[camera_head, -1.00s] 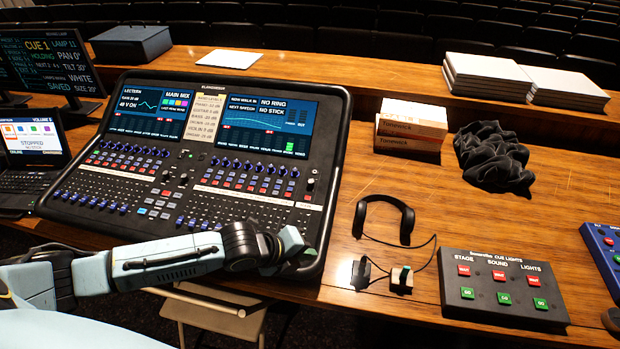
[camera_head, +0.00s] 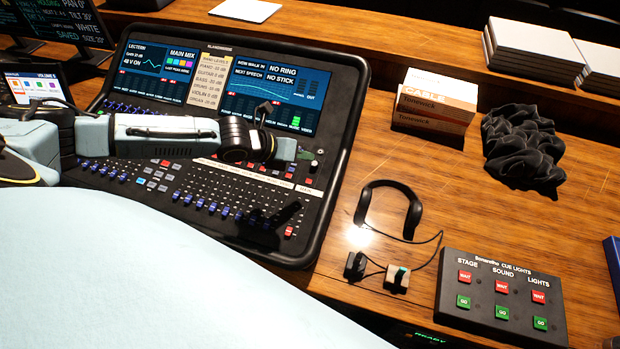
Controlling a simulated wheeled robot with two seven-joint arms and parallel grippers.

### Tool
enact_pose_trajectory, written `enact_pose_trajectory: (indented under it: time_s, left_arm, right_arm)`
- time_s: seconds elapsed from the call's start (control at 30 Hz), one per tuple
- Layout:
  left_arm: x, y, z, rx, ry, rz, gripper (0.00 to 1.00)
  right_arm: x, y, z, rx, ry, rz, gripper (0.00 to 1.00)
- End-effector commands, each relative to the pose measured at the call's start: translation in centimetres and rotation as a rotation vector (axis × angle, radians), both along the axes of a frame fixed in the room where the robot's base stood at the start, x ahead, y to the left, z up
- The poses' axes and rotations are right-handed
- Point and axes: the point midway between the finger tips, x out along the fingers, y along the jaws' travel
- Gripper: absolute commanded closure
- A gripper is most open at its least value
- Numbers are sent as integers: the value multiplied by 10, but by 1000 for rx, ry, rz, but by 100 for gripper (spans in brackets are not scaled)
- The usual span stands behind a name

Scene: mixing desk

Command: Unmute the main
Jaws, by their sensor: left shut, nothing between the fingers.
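The mixing desk (camera_head: 338,185) is a black console with two screens at the back and rows of faders, buttons and knobs. A small red button (camera_head: 308,181) shows at its right end, below a knob (camera_head: 313,163). I cannot read the label there, so I cannot tell whether it is the main's mute. My left gripper (camera_head: 299,155) is shut and empty over the right part of the desk, just left of the knob. Its arm hides much of the upper button rows. I cannot tell whether the fingertips touch the panel. My right gripper is out of view.
Right of the desk lie a headset (camera_head: 390,188), a small cabled item (camera_head: 397,279) and a cue-light box (camera_head: 503,298) with red and green buttons. Behind them are small boxes (camera_head: 437,97) and a dark cloth (camera_head: 522,145). Bare wood (camera_head: 400,160) lies between.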

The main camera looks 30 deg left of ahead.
Motion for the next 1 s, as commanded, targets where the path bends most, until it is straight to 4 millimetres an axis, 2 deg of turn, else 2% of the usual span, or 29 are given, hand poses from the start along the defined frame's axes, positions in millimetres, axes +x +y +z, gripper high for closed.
enact_pose_trajectory:
  time_s: [0.27,0.7,0.83,1.0]
  left_arm:
    - [2,0,-23,-1,1,0,100]
    - [8,2,-79,1,-1,0,100]
    - [8,2,-87,1,0,1,100]
    - [9,2,-87,-1,0,1,100]
  right_arm:
    - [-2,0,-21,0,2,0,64]
    - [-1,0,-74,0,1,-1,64]
    - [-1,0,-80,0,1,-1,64]
    - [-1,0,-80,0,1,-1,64]
